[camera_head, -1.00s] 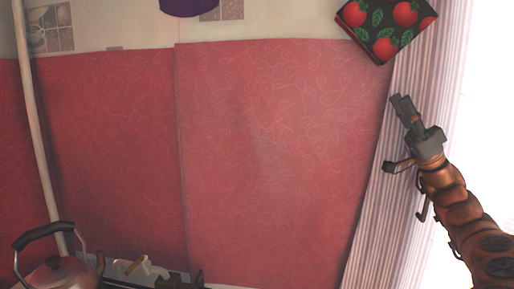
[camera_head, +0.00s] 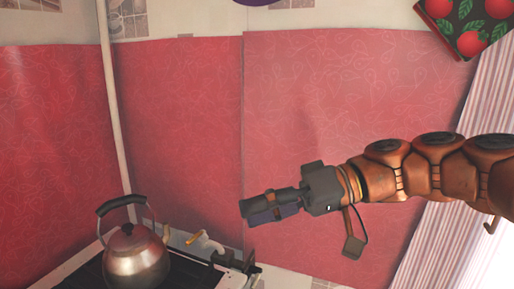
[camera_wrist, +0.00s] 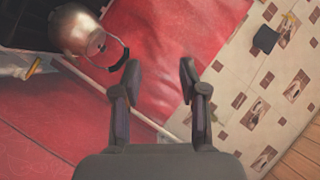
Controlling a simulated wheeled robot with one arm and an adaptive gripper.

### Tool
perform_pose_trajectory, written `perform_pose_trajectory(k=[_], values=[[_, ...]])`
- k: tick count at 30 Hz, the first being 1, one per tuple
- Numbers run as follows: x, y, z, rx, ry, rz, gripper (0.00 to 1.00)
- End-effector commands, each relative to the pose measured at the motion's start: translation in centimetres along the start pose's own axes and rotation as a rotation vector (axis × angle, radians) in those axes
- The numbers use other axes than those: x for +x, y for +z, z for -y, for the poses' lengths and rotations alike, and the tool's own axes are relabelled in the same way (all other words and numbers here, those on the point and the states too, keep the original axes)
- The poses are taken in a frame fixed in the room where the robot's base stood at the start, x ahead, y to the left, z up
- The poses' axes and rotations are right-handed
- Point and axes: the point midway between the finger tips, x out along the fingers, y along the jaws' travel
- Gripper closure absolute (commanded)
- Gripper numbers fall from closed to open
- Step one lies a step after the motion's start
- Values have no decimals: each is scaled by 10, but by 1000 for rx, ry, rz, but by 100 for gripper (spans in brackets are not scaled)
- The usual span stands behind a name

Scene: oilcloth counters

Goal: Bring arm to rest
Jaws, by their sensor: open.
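My gripper (camera_head: 262,207) is at the end of my copper-coloured arm, which reaches in from the right in the head view and points left. In the wrist view my gripper (camera_wrist: 160,80) shows two dark fingers spread apart, with nothing between them. In the head view the gripper is in front of the red wall covering (camera_head: 300,120), and I cannot tell how far from it.
A metal kettle (camera_head: 137,262) with a black handle stands on the dark stove (camera_head: 190,270) at lower left. The kettle also shows in the wrist view (camera_wrist: 75,28). A striped curtain (camera_head: 455,190) hangs at right.

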Motion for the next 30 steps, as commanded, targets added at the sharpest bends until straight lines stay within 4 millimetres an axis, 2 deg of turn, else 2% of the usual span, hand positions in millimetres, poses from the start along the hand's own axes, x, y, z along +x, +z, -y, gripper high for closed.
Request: perform_pose_trajectory(k=[1,3,7,9,11,12,15,18,21,24,30], values=[[14,25,-6,55,72,74,57],[28,63,-21,144,189,166,57],[31,135,-55,305,440,305,57],[21,174,-72,392,583,364,57],[6,205,-85,457,711,399,57],[-5,224,-93,499,793,418,57],[-35,266,-106,591,975,449,57],[-62,293,-113,652,1112,457,57],[-78,309,-116,691,1197,459,57],[-86,316,-117,706,1234,458,57],[-87,317,-117,709,1239,457,57]])
